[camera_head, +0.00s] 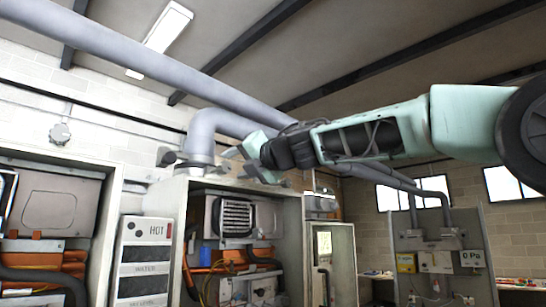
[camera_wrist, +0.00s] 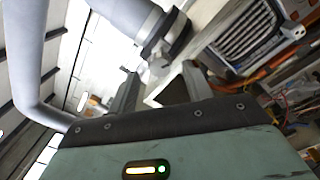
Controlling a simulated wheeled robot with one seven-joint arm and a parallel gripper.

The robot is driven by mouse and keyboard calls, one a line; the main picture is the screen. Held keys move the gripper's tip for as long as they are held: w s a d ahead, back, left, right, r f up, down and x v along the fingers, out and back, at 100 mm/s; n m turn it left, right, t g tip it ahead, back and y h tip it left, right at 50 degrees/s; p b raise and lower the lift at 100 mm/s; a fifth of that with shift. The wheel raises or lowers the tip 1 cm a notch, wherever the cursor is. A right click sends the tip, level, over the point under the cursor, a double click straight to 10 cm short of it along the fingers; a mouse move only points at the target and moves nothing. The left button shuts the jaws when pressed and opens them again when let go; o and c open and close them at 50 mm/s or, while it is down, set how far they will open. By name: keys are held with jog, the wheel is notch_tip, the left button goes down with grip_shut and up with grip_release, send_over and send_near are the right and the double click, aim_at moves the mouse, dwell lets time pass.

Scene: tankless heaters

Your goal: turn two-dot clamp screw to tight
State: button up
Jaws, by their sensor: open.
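A grey flue pipe (camera_head: 200,135) bends down to the top of the middle heater cabinet. A dark clamp (camera_wrist: 170,33) wraps the pipe's lower end in the wrist view, with a grey screw-like piece (camera_wrist: 159,62) on its near side. In the head view a dark part of the clamp (camera_head: 168,157) sticks out left of the pipe. I cannot make out any dot marks. My gripper (camera_head: 240,163) is open and empty, just right of the pipe bend above the cabinet. In the wrist view my gripper's fingers (camera_wrist: 158,88) stand apart below the clamp, not visibly touching it.
The open middle cabinet (camera_head: 180,205) holds a grilled unit (camera_head: 236,217) with hoses and wires. A white panel marked HOT (camera_head: 146,229) stands left of it. A large overhead pipe (camera_head: 130,55) runs above my arm. A gauge panel (camera_head: 440,235) stands at right.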

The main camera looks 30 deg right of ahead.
jog(key=b+v, duration=0.7)
jog(key=v, duration=0.7)
dwell(0.6)
